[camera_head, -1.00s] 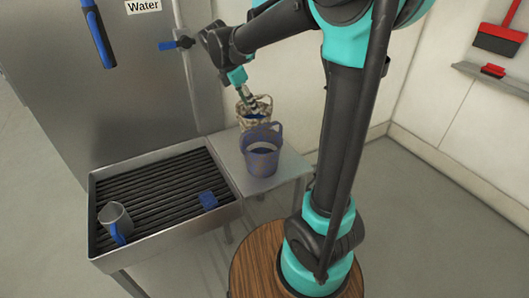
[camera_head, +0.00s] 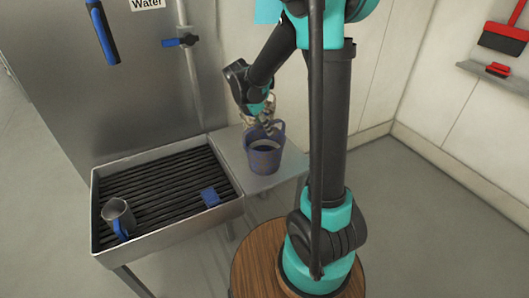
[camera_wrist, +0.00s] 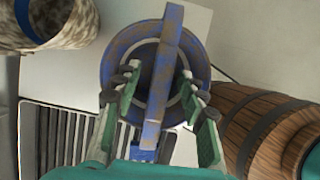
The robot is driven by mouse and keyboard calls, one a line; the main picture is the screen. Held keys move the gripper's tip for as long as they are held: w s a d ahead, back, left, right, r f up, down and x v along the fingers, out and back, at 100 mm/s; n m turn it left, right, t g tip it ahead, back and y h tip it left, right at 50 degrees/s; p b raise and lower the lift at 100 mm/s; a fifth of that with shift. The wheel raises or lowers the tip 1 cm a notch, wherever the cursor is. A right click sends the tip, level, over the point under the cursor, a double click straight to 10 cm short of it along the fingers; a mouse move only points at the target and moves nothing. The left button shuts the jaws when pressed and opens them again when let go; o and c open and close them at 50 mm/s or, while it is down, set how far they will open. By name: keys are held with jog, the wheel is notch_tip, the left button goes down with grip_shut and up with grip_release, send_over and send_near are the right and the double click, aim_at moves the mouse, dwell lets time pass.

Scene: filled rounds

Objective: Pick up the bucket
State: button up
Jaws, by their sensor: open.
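A worn blue bucket (camera_head: 263,160) stands upright on the metal side table. In the wrist view the bucket (camera_wrist: 110,72) is seen from above, with its handle running up and down across the opening. My gripper (camera_wrist: 157,82) is open above the bucket, with one green finger on each side of the handle. Both fingers look apart from the handle; their exact height over the rim is hard to tell. In the head view my gripper (camera_head: 267,126) is at the bucket's top and partly hides its rim and handle.
A mottled whitish bucket (camera_wrist: 75,27) stands close behind the blue one. The slatted sink (camera_head: 165,229) at left holds a metal jug (camera_head: 117,214) and a blue brush (camera_head: 209,196). A wooden barrel (camera_wrist: 245,115) shows at right in the wrist view. A tap pipe (camera_head: 190,70) rises behind.

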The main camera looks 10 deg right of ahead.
jog(key=shift+f, duration=0.2)
grip_shut()
dwell(0.6)
